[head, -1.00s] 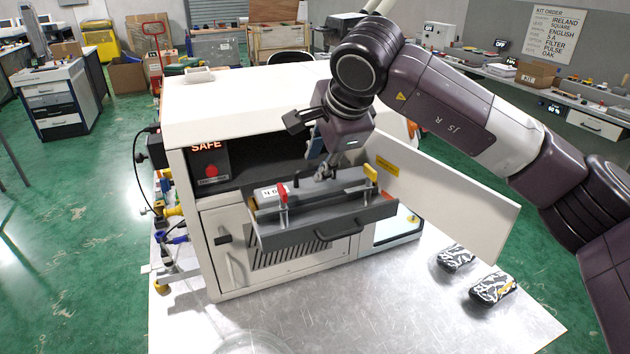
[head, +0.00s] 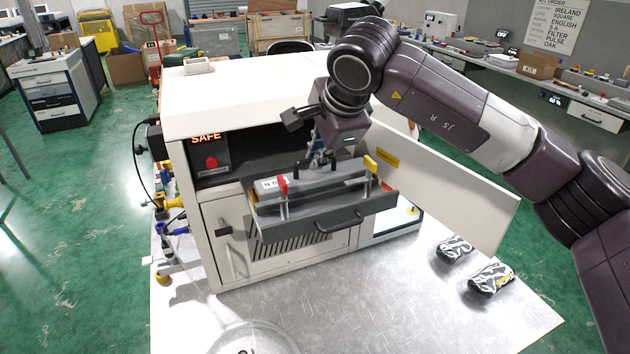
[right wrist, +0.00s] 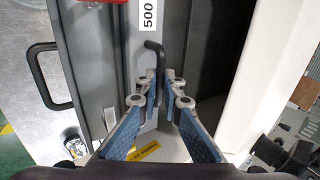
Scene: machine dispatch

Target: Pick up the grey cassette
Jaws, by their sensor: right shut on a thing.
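The grey cassette (head: 340,180) lies in the open drawer (head: 300,232) of the white machine, with a white number label near its left end. Its dark bar handle (right wrist: 153,48) shows in the right wrist view, beside the label (right wrist: 149,14) reading "500". My right gripper (head: 320,160) reaches down from above to the cassette's top. In the right wrist view my right gripper (right wrist: 163,82) has its blue-padded fingers shut on the handle, one on each side. The fingers hide part of the handle. My left gripper is not in view.
A red clamp (head: 283,185) and a yellow clamp (head: 370,164) stand at the drawer's ends. The machine's open white door (head: 450,190) is on the right. Two patterned items (head: 491,278) lie on the metal table. A clear round dish (head: 250,338) is at the front.

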